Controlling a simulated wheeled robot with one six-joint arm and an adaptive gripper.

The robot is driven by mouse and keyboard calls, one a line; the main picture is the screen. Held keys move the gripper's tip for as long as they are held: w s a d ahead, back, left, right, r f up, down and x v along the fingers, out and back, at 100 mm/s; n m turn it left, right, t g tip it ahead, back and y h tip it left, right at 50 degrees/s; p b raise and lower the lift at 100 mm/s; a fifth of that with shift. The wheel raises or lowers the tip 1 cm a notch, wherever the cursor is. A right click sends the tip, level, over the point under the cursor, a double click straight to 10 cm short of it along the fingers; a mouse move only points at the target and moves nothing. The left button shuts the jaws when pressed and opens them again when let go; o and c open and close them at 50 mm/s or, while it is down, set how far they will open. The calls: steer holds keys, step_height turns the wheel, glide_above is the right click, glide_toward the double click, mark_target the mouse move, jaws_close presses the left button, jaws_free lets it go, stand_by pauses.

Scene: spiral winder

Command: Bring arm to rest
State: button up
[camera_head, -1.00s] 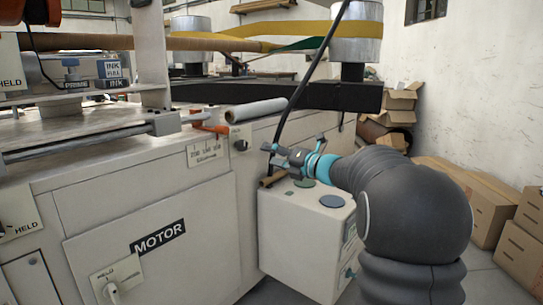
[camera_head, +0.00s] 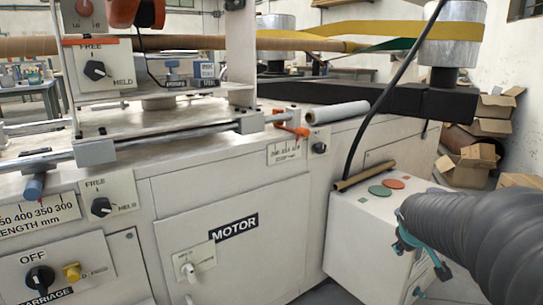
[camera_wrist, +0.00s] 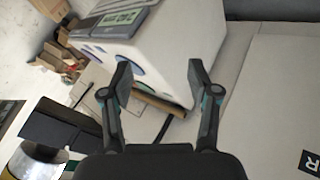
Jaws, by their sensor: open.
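My gripper (camera_wrist: 160,82) is open in the wrist view, with its two dark fingers apart and nothing held between them. Beyond the fingers is the white box (camera_wrist: 180,50), with a brown tube (camera_wrist: 162,104) along its edge. In the head view my grey arm comes in at the right edge, in front of the white box (camera_head: 352,228). Teal parts of my wrist show beside the box's right side, but the fingers cannot be made out there. The brown tube (camera_head: 365,177) lies on the box's top near its back edge.
The winder's cream cabinet (camera_head: 300,215) with a MOTOR panel (camera_head: 225,265) fills the left and middle. A white roll (camera_head: 338,111) lies on its top. A black cable (camera_head: 392,85) hangs down by the box. Cardboard boxes (camera_head: 478,160) stand at the back right.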

steer(key=s+a+r+m+g+y+p, duration=0.1)
steer(key=s+a+m+g+y+p, duration=0.1)
steer(key=s+a, duration=0.65)
steer(key=s+a+r+m+g+y+p, duration=0.15)
steer(key=s+a, duration=0.35)
steer(key=s, duration=0.6)
steer(key=s+a+r+t+p, duration=0.1)
steer(key=s+a+r+p, duration=0.2)
steer(key=s+a+r, duration=0.1)
steer(key=shift+s+a+r+t+y+p, duration=0.3)
steer(key=shift+r+t+y, duration=0.05)
steer(key=shift+r+y, duration=0.1)
